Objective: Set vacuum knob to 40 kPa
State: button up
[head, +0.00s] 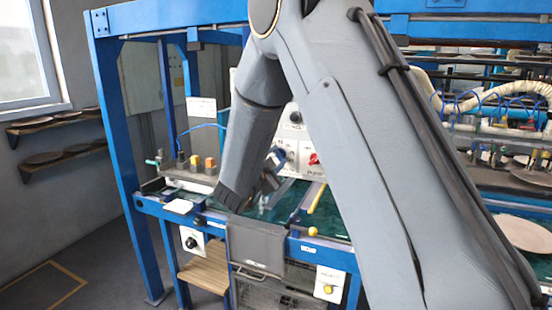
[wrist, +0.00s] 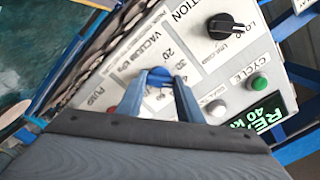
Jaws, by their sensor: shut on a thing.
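The vacuum knob (wrist: 158,76) is blue and sits on the white panel (wrist: 125,62) in the wrist view. Numbers including 20 and 40 are printed beside it, under a tilted "VACUUM" label. My gripper (wrist: 157,82) is shut on the knob, one blue-grey finger on each side. The exact pointer direction of the knob is hard to read. A dark display (wrist: 262,120) with green text shows "REA" and "40 k", its right end cut off. In the head view my gripper (head: 270,172) is at the panel, partly behind my arm.
A black rotary knob (wrist: 222,26), a green button (wrist: 259,83) and a pale button (wrist: 216,109) are close by on the panel. A red knob (head: 314,158) shows in the head view. Blue frame posts (head: 118,130) stand at the left.

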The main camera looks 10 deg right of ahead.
jog(key=o, duration=1.1)
jog(key=b+v, duration=0.2)
jog(key=v, duration=0.6)
jog(key=shift+w, duration=0.1)
